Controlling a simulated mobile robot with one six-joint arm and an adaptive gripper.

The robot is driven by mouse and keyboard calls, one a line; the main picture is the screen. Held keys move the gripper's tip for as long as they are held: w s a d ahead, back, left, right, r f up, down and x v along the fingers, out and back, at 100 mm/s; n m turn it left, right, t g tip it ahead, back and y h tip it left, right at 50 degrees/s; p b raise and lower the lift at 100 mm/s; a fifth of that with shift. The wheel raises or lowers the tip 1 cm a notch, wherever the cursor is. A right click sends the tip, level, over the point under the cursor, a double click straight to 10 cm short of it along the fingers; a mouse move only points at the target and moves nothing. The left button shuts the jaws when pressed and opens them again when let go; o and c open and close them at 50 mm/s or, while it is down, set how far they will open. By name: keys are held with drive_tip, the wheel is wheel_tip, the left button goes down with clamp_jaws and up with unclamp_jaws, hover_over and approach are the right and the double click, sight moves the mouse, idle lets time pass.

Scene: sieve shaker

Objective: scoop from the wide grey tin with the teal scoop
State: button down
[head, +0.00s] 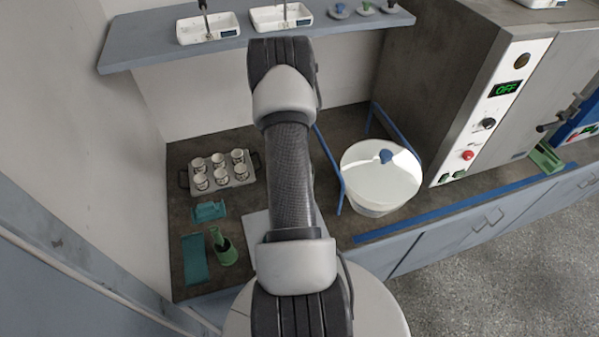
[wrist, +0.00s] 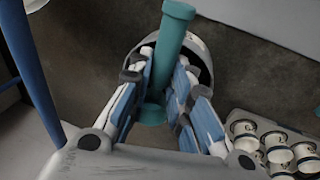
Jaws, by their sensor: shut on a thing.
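In the wrist view my gripper (wrist: 164,64) is shut on the teal scoop (wrist: 175,28), whose round handle runs up between the blue-padded fingers. A teal end of it shows lower down between the fingers. Behind the scoop and fingertips is a round, pale-rimmed vessel (wrist: 206,50) with a dark inside, which looks like the wide grey tin. The fingers and scoop hide much of it, and I cannot tell whether the scoop touches it. In the head view my arm hides the gripper, the scoop and the tin.
A tray (head: 247,184) of several white cups stands at the back left. A teal holder (head: 208,211), a teal mat (head: 194,260) and a green holder (head: 224,252) are in front of it. A white tub (head: 366,187) stands right, beside blue rails (head: 328,168). A shelf (head: 130,55) overhangs the back.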

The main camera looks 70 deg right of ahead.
drive_tip(key=shift+s+f+g+h+b, duration=0.1)
drive_tip(key=shift+f+g+h+b, duration=0.6)
drive_tip(key=shift+b, duration=3.65)
